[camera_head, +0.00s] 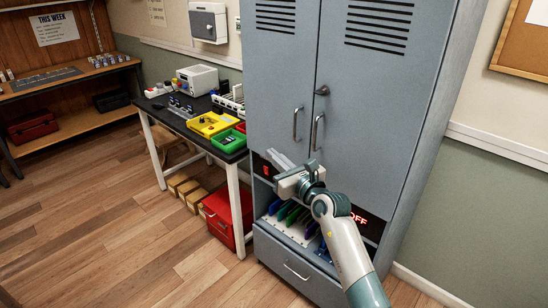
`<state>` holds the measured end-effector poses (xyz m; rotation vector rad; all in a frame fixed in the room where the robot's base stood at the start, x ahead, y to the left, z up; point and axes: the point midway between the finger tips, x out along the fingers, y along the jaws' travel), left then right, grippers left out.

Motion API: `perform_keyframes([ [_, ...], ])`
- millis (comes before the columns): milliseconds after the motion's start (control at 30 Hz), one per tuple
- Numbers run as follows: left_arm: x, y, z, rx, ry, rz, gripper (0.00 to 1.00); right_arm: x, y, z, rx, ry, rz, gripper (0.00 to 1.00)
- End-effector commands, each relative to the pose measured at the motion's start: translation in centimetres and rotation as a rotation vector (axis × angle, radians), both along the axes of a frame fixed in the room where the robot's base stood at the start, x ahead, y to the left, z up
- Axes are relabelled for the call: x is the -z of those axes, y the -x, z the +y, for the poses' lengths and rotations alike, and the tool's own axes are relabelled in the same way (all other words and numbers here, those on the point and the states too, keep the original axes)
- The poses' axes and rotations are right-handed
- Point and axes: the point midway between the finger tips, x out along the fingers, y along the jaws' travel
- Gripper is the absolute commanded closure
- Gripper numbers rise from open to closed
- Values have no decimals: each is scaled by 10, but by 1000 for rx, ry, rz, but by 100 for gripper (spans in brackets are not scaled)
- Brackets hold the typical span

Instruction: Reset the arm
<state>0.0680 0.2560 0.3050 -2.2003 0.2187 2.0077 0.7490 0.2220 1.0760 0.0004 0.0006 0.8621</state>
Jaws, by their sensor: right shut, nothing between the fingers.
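My right gripper (281,160) is in front of the grey cabinet, just below its door handles. Its fingers are shut with nothing between them and point up and to the left. My right arm (345,250) comes in from the bottom right and hides part of the cabinet's lower section. My left gripper is not in view.
The grey locker cabinet (392,110) has closed doors. An open bay below holds colored items (288,213) in a rack. A black-topped table (190,125) at left bears yellow (208,124) and green (229,142) trays. A red box (222,215) is on the floor. Wooden floor at left is free.

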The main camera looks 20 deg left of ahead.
Motion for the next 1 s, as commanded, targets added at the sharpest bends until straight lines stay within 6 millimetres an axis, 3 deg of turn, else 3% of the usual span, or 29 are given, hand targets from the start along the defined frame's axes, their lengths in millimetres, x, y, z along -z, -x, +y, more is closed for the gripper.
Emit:
perform_keyframes([
  [500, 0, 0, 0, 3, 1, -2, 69, 0, 2, 1, 0, 0, 0, 100],
  [667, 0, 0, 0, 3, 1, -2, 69, 14, 2, -3, -1, -30, 46, 100],
  [767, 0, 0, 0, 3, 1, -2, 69, 38, 3, -9, 0, -88, 124, 100],
  [867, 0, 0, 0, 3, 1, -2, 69, 75, 6, -21, 9, -184, 250, 100],
  [1000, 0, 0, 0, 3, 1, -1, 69, 147, 14, -48, 52, -374, 489, 100],
])
